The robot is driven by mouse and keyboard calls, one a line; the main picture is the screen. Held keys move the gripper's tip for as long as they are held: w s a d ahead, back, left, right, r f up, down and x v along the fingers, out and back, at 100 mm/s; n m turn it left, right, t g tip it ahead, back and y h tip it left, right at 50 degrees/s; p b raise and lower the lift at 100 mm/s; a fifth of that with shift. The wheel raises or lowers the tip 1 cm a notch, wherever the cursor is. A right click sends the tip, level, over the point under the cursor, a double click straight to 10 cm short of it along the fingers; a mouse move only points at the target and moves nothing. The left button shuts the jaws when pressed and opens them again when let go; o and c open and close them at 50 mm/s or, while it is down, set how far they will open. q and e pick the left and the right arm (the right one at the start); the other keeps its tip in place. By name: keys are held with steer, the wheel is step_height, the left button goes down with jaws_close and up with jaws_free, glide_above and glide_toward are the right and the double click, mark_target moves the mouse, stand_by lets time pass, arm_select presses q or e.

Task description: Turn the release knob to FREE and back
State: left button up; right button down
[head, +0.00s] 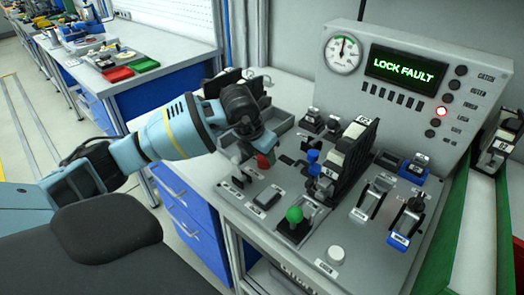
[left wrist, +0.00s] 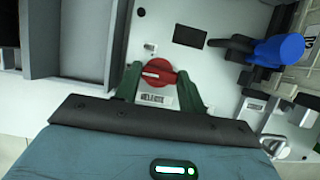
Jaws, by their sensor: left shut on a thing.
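The release knob (left wrist: 158,72) is red and round, with a pale pointer mark on its left side in the left wrist view. A white label reading RELEASE lies just below it. In the head view the red knob (head: 264,161) shows under my left wrist. My left gripper (left wrist: 160,82) has one dark green finger on each side of the knob and is shut on it. In the head view my arm hides the fingers. I cannot read a FREE mark. My right gripper is in neither view.
The display (head: 402,66) reads LOCK FAULT and a red lamp (head: 441,112) glows beside it. A blue-topped lever (left wrist: 278,50) stands close right of my gripper. A green-knobbed lever (head: 294,215) and several switches share the panel. An open grey tray (head: 280,125) lies behind.

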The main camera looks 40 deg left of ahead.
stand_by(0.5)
arm_select(q)
steer(key=o, duration=1)
steer(key=shift+r, duration=0.1)
steer(key=v, duration=0.7)
steer(key=shift+s+r, duration=0.15)
steer(key=shift+r, duration=0.15)
steer(key=shift+f, duration=0.1)
